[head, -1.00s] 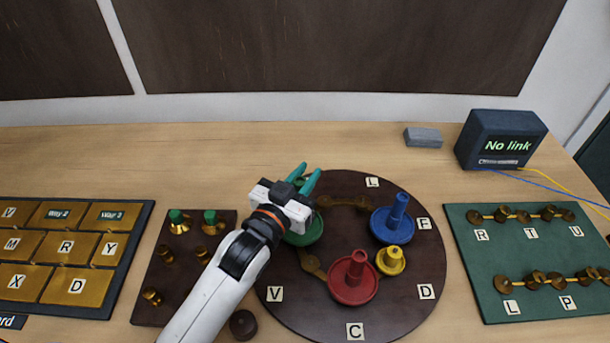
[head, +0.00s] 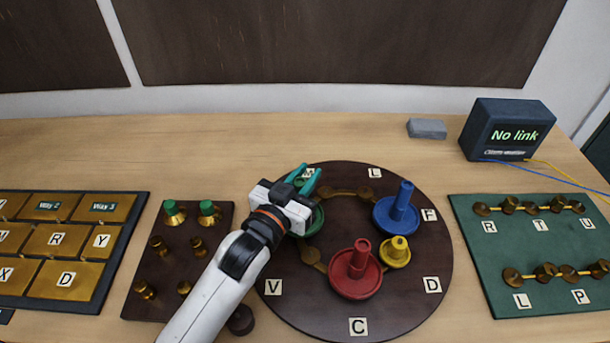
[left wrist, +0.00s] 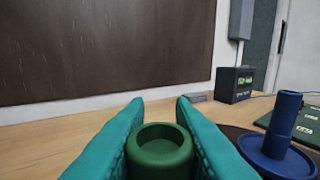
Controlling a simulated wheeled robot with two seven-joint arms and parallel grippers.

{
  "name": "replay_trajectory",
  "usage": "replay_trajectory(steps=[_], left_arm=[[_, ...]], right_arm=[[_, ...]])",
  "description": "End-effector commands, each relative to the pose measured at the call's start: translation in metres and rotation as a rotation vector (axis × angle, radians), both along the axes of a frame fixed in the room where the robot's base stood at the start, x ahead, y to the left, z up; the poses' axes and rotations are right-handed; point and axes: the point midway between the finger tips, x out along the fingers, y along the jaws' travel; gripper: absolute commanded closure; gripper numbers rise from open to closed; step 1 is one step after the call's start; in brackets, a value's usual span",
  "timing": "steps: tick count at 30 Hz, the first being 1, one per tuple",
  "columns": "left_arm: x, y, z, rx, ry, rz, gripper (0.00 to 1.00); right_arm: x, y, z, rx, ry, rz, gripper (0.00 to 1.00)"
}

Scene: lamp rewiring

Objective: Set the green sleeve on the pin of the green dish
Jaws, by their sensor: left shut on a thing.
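My left gripper (head: 304,178) has teal fingers and is shut on the green sleeve. In the left wrist view the green sleeve (left wrist: 160,148) is a short, upright ring with an open top, held between both fingers. The green dish (head: 316,222) lies on the round dark board, partly hidden under my gripper, which is over its far-left side. The dish's pin is hidden, so I cannot tell whether the sleeve is around it. My right gripper is in no view.
The round board (head: 420,262) also bears a blue dish (head: 397,218), a red dish (head: 352,280) and a yellow piece (head: 396,252). A dark peg board (head: 150,305) is left of my arm. A green board (head: 505,255) is at right.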

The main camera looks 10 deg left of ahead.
Motion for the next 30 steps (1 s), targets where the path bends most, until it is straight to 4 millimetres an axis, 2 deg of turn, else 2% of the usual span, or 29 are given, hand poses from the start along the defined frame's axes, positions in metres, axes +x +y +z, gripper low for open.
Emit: replay_trajectory(steps=[13, 14, 18, 26, 30], left_arm=[[0.0, 0.0, -0.0102, 0.0, 0.0, 0.0, 0.99], [0.0, 0.0, -0.0092, 0.0, 0.0, 0.0, 0.73], [0.0, 0.0001, -0.009, 0.0, 0.0, 0.0, 0.53], [-0.0005, 0.0001, -0.0092, 0.0, 0.0, 0.0, 0.53], [-0.01, 0.0033, -0.0106, 0.0, 0.001, 0.0, 0.53]], right_arm=[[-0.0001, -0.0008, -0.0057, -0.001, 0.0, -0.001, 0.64], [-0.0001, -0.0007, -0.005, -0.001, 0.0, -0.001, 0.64], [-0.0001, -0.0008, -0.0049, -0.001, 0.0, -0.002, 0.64], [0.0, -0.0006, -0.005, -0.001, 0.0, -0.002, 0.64], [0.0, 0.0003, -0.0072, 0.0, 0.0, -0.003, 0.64]])
